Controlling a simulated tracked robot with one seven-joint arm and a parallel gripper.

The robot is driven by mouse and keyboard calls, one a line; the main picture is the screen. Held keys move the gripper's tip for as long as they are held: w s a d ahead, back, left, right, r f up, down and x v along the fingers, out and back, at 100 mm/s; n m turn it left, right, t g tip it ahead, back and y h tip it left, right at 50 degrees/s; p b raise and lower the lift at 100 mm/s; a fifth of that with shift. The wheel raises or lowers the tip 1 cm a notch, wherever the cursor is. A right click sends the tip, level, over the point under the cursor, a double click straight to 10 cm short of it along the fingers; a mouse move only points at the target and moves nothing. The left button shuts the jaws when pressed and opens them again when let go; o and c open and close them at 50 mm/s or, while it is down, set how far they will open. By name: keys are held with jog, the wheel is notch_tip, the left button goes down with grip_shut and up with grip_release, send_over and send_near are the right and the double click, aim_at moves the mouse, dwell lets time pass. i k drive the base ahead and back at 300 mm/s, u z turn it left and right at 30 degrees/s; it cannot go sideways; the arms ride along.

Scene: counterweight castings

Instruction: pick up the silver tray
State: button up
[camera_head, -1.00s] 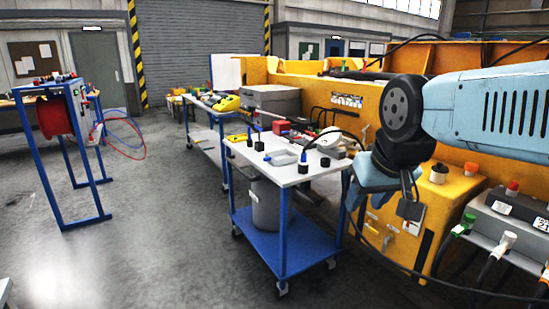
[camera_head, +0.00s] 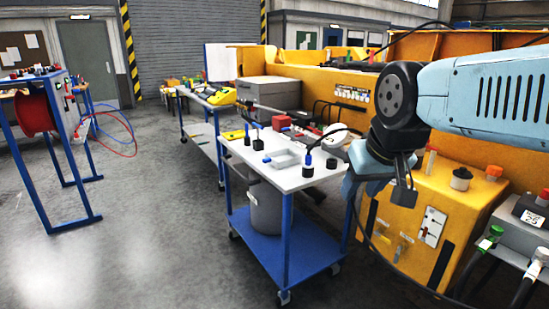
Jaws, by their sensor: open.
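The silver tray (camera_head: 286,159), a small shallow light-grey tray, lies on the white top of a blue-framed cart (camera_head: 268,178). It sits near the middle of the top, among small black and blue parts. My gripper (camera_head: 403,192) hangs at the end of my blue arm, to the right of the cart in the picture. It is open and apart from the tray. Its fingers are small and dark here and partly hidden by the wrist.
Black-based parts (camera_head: 308,168) stand close to the tray's right, and a red block (camera_head: 281,120) lies behind it. A grey bin (camera_head: 268,208) is under the cart top. A yellow machine housing (camera_head: 440,215) stands at right.

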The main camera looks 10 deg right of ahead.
aim_at(280, 159)
jog(key=z, duration=0.2)
jog(key=k, duration=0.85)
jog(key=u, duration=0.35)
jog(key=i, duration=2.2)
jog(key=z, duration=0.55)
